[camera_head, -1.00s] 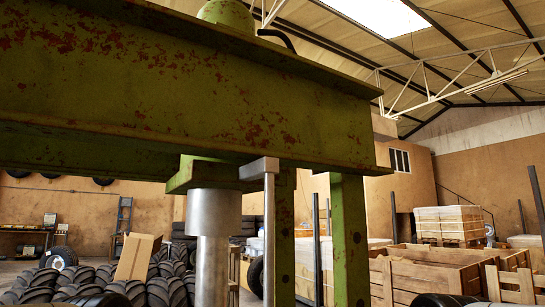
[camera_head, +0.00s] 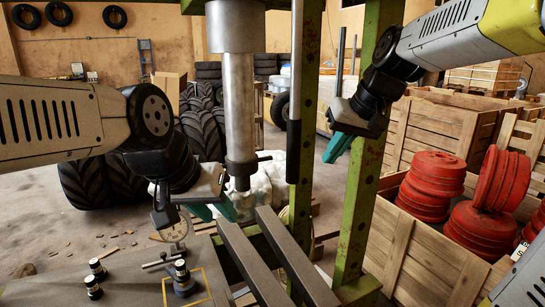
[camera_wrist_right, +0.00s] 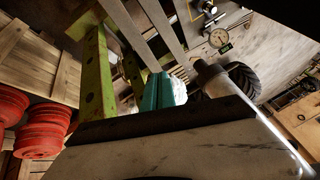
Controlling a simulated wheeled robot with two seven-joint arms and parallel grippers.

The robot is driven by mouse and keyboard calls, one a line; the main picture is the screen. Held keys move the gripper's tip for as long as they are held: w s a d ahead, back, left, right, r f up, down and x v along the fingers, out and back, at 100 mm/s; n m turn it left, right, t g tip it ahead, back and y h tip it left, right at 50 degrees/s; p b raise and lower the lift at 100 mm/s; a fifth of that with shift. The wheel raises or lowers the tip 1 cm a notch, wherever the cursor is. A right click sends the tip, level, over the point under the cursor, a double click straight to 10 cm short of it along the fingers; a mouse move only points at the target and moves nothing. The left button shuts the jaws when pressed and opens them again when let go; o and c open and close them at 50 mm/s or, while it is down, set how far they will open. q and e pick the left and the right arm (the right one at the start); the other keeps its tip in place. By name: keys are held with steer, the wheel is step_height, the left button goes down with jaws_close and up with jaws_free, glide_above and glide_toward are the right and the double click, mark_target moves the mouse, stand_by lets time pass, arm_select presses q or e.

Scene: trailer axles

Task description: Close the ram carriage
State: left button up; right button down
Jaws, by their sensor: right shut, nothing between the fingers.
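The ram carriage itself is out of view above. Its silver ram (camera_head: 238,115) hangs down in the head view, with its tip above two dark steel bars (camera_head: 262,262). A vertical handle rod (camera_head: 294,150), silver above and black below, hangs to the right of the ram. My right gripper (camera_head: 336,148), teal-tipped, is shut and empty, to the right of the handle rod and apart from it. Its closed fingers (camera_wrist_right: 165,90) also show in the right wrist view. My left gripper (camera_head: 213,210) appears open and empty, low beside the ram tip.
Green press posts (camera_head: 360,150) stand close to my right gripper. A bench (camera_head: 130,285) with gauges and small black parts is at the lower left. Tires (camera_head: 110,180) stand behind.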

mark_target(267, 158)
steer(key=w+a+n+g+y, duration=0.1)
steer(key=w+a, duration=0.2)
steer(key=w, duration=0.4)
steer(key=w+a+n+g+y, duration=0.1)
steer(key=w+a+y, duration=0.1)
steer(key=w+a, duration=0.35)
steer(key=x, duration=0.7)
steer(key=w+x, duration=0.1)
steer(key=x, duration=0.3)
steer(key=shift+w+a+r, duration=0.1)
steer(key=shift+a, duration=0.55)
